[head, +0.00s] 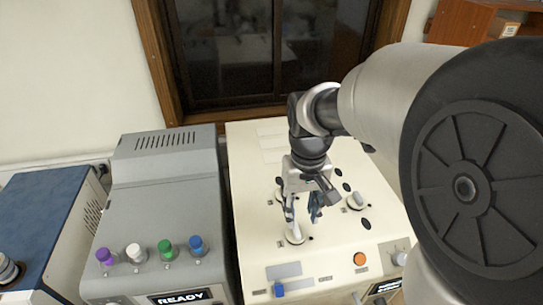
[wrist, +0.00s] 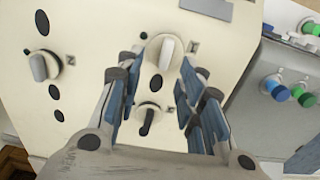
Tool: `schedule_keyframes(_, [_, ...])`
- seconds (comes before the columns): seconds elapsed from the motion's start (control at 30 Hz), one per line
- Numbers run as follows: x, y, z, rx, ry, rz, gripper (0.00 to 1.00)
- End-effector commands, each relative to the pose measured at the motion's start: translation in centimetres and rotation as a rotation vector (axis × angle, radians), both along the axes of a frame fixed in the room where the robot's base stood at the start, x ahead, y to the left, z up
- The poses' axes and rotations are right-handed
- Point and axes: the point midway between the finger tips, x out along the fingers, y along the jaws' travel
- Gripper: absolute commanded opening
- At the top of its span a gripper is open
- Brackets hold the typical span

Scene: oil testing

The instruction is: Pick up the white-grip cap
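The white-grip cap (wrist: 168,52) sits on the sloping top of the cream machine (wrist: 85,15), a round disc with a raised white grip. In the head view the cap (head: 296,238) is partly covered by one finger. My gripper (wrist: 158,78) is open and empty, its blue-padded fingers spread apart and pointing towards the cap in the wrist view. In the head view my gripper (head: 303,218) hangs low over the front part of the cream machine. I cannot tell the exact gap between the fingertips and the cap.
A black-grip cap (wrist: 149,116) and a grey-grip cap (wrist: 43,66) sit nearby, among several dark oval holes. A grey machine (head: 165,207) with purple, white, green and blue knobs stands left of the cream one. An orange button (head: 360,259) is at the cream machine's front.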

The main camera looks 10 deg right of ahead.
Motion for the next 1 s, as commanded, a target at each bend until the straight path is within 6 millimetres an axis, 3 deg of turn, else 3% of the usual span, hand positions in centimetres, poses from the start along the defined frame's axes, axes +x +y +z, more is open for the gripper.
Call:
schedule_keyframes(0.4, [-0.5, 0.8, -4.9, 0.0, 0.002, 0.0, 0.35])
schedule_keyframes(0.67, [-0.4, 0.8, -5.3, 0.0, -0.001, 0.0, 0.35])
schedule_keyframes(1.0, [-0.4, 0.8, -5.2, 0.0, -0.001, 0.0, 0.14])
